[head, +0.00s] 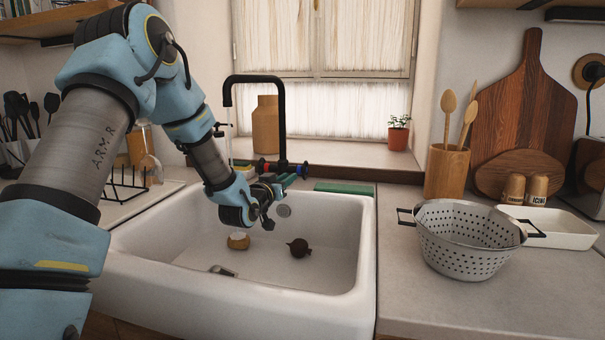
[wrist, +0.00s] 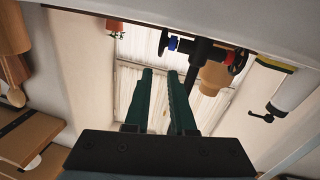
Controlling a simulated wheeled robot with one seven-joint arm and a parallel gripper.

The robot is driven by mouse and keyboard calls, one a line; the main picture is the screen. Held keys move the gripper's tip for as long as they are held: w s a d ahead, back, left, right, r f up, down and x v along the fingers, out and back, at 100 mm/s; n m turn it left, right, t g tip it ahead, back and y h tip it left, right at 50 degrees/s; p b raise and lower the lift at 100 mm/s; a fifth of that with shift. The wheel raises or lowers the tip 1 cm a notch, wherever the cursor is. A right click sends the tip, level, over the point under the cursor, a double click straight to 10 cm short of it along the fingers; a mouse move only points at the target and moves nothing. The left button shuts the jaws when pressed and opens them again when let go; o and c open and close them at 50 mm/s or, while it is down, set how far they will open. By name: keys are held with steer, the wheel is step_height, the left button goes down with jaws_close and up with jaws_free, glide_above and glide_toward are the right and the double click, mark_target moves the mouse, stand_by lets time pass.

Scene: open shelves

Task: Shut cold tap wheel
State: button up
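The black tap (head: 281,120) stands behind the white sink (head: 345,225), its spout curving to the left. A thin pale streak below the spout looks like running water. In the wrist view, which is upside down, the blue-marked cold tap wheel (wrist: 164,43) is just beyond my fingertips, slightly off their middle, with a gap between. The red-marked hot wheel (wrist: 238,62) is at the tap's other end. In the head view the cold wheel (head: 304,170) is on the right. My gripper (wrist: 160,72) has two green fingers, apart with nothing between them.
A brown round thing (head: 238,241) and a dark round thing (head: 298,248) lie in the sink. A green block (head: 344,187) lies on the rear ledge. A colander (head: 468,240) and a wooden utensil pot (head: 446,172) stand on the right counter. A potted plant (head: 398,134) stands on the sill.

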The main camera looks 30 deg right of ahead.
mark_target(303, 167)
steer(key=p+x, duration=0.3)
steer(key=x, duration=0.7)
jaws_close()
